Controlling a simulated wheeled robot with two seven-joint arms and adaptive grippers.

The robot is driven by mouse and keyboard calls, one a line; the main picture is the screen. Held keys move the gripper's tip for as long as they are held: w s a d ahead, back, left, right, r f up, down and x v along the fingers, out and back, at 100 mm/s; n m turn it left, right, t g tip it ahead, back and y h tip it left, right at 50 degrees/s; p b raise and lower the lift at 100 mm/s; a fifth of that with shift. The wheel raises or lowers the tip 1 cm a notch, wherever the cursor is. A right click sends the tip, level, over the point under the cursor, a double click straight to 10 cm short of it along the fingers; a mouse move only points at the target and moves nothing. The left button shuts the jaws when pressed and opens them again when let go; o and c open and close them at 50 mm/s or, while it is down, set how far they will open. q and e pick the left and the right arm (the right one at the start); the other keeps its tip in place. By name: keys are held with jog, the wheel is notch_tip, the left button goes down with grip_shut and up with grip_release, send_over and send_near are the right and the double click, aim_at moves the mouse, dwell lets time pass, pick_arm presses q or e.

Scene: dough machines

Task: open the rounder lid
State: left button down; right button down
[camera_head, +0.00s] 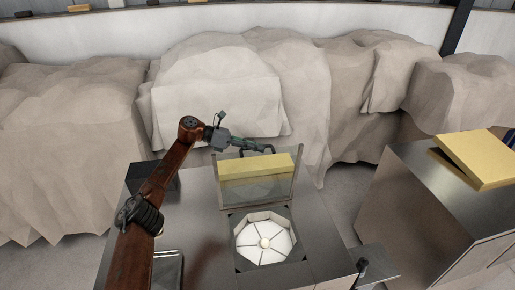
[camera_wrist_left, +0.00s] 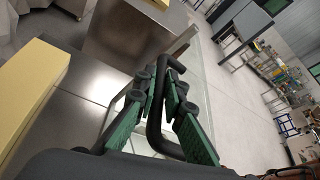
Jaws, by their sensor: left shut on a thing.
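The rounder (camera_head: 190,235) is a metal machine with an open octagonal well (camera_head: 265,240), white segments and a small pale ball-like centre inside. Its lid (camera_head: 229,193), a clear framed panel, stands raised and roughly upright at the back of the well. My left gripper (camera_head: 262,149) is at the lid's top edge. In the left wrist view the green fingers of my left gripper (camera_wrist_left: 166,105) are shut on the black bar handle (camera_wrist_left: 153,122), one on each side. My right gripper is not in view.
Another metal machine (camera_head: 415,200) with a yellow slab (camera_head: 478,160) stands at the right. Draped beige covers (camera_head: 230,85) fill the back. Floor shows between the machines.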

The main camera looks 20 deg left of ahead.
pick_arm(q)
jog(key=c, duration=2.3)
grip_release()
jog(key=shift+f, duration=0.2)
jog(key=v, duration=1.2)
